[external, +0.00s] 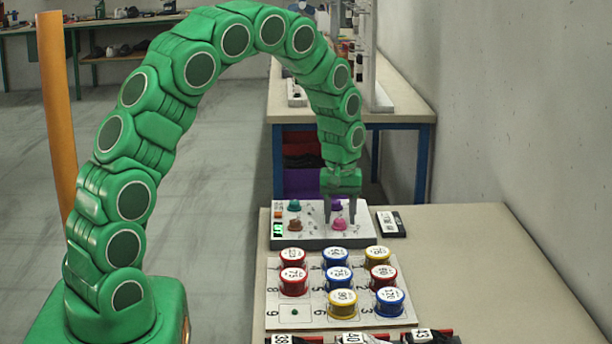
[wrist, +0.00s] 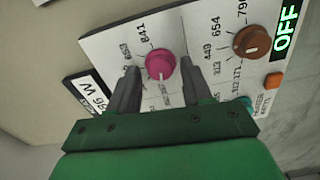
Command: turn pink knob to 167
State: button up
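The pink knob (external: 339,224) sits on the white control panel (external: 312,240), at its near right part. In the wrist view the pink knob (wrist: 160,64) has a small pale mark on its lower side. Printed numbers surround it; 841 is readable, others are blurred or partly hidden. I cannot read 167 anywhere. My gripper (external: 340,218) points down over the panel. In the wrist view my gripper (wrist: 160,76) is open, one finger on each side of the knob, with visible gaps. The panel display (wrist: 286,28) reads OFF.
A brown knob (wrist: 251,42) and an orange button (wrist: 274,80) are nearby. Teal (external: 295,206) and purple (external: 336,204) knobs stand behind. A black-edged label plate (external: 390,223) lies right of the panel. A board (external: 272,318) with several lidded jars stands in front.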

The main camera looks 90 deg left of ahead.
aim_at(341, 221)
jog(key=shift+o, duration=0.3)
jog(key=shift+r, duration=3.85)
jog(key=m, duration=0.2)
jog(key=shift+w+d+m, duration=0.1)
jog(key=shift+d+m, duration=0.1)
jog(key=shift+m, duration=0.1)
jog(key=m, duration=0.3)
jog(key=shift+f+m, duration=0.2)
jog(key=shift+m, duration=0.2)
notch_tip(341, 221, down, 8)
jog(key=shift+a+r, duration=0.1)
jog(key=shift+r, duration=0.15)
